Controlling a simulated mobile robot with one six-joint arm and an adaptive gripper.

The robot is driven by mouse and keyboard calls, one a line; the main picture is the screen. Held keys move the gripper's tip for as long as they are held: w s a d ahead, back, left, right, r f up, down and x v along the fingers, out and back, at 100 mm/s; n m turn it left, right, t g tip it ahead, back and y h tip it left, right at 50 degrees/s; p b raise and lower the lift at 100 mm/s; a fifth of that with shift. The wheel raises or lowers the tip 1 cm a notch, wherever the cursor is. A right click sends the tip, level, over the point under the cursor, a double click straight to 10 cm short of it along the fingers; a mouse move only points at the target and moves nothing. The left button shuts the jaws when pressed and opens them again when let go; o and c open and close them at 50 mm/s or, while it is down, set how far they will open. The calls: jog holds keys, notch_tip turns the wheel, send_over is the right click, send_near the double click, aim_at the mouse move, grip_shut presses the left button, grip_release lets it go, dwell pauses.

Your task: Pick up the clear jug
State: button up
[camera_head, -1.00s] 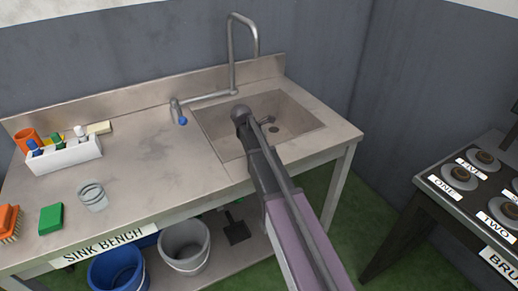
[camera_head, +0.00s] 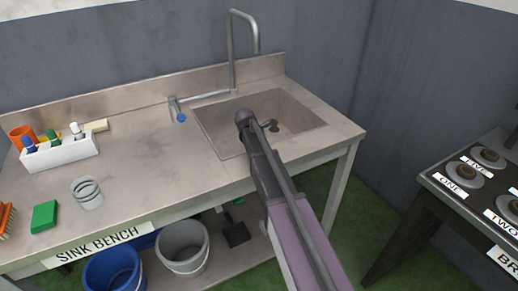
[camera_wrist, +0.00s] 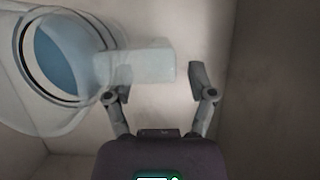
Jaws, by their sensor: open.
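The clear jug (camera_wrist: 72,108) fills the left of the wrist view, with dark bands round its rim and a bluish inside. Its clear, blocky handle (camera_wrist: 148,62) reaches right, into the gap between my fingertips. My gripper (camera_wrist: 160,82) is open. Its left finger is partly seen through the clear handle; its right finger stands apart to the right. Whether either finger touches the handle I cannot tell. In the head view my arm reaches over the sink (camera_head: 300,118), and I cannot make out the jug there.
Plain walls stand close around the gripper in the wrist view. A tap (camera_head: 232,50) rises behind the sink. A banded clear vessel (camera_head: 87,193), a green block (camera_head: 45,216) and a white caddy (camera_head: 60,152) stand on the bench. Two buckets are below; a stove (camera_head: 480,190) is right.

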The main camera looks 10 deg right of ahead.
jog(key=shift+b+x, duration=0.5)
jog(key=shift+x, duration=0.3)
grip_shut()
